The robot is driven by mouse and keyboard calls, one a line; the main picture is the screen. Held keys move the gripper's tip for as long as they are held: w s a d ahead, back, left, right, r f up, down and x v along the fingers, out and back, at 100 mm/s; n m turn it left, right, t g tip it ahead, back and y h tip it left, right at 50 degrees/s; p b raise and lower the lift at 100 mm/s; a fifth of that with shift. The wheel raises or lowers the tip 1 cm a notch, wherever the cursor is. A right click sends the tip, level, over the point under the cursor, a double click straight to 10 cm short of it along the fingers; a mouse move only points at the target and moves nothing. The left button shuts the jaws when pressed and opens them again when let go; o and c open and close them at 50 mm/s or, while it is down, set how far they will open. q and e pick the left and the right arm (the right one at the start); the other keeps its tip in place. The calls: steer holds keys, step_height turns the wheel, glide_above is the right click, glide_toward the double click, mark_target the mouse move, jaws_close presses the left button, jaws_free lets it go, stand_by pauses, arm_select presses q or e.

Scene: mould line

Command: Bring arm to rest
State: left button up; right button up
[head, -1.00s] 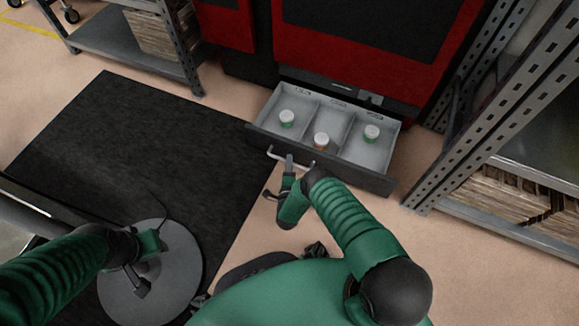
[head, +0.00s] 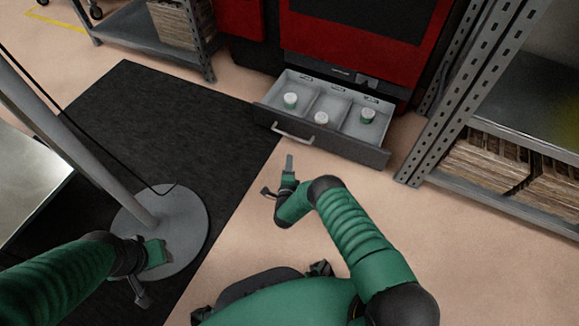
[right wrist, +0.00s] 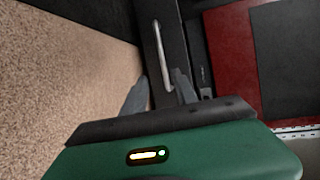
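My right gripper (head: 278,175) is open and empty just in front of the pulled-out grey drawer (head: 380,157). Its two fingers show spread in the right wrist view (right wrist: 160,92), with the pale bar handle (right wrist: 161,52) ahead of the tips. In the head view there is a gap of floor between the fingers and the handle (head: 291,135). My left gripper (head: 145,275) is at the lower left, over the round grey base; its fingers are too unclear to judge.
The drawer has three compartments, with white-lidded jars at left (head: 290,100), middle (head: 321,118) and right (head: 367,115). A red machine (head: 300,30) stands behind. A metal shelf (head: 440,125) is at right, a pole on a round base (head: 190,235) at left. Floor in front is clear.

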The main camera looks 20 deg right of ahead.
steer(key=w+a+r+n+g+y+p, duration=0.1)
steer(key=w+a+r+n+y+p, duration=0.2)
steer(key=r, duration=0.5)
steer(key=w+a+r+n+g+y+p, duration=0.1)
steer(key=w+a+r+n+y+p, duration=0.15)
steer(key=a+r+n, duration=0.5)
steer(key=s+d+r+n+g+y+p, duration=0.1)
steer(key=s+r+n+g+y+p, duration=0.25)
steer(key=r, duration=0.75)
steer(key=s+d+r+n+g+h+p, duration=0.1)
steer(key=s+d+r+n+g+p, duration=0.15)
steer(key=s+r, duration=0.6)
steer(key=s+d+r+n+g+h+p, duration=0.15)
steer(key=s+r+n, duration=0.25)
steer(key=s, duration=0.9)
steer(key=s+d+r+n+g+p, duration=0.15)
steer(key=s+r+n, duration=0.35)
steer(key=s, duration=0.6)
step_height(320, 180, up, 37)
steer(key=a+m+p, duration=0.1)
steer(key=p, duration=3.5)
steer(key=shift+w+f+g+p, duration=0.15)
steer(key=shift+g+p, duration=0.25)
steer(key=shift+m, duration=0.25)
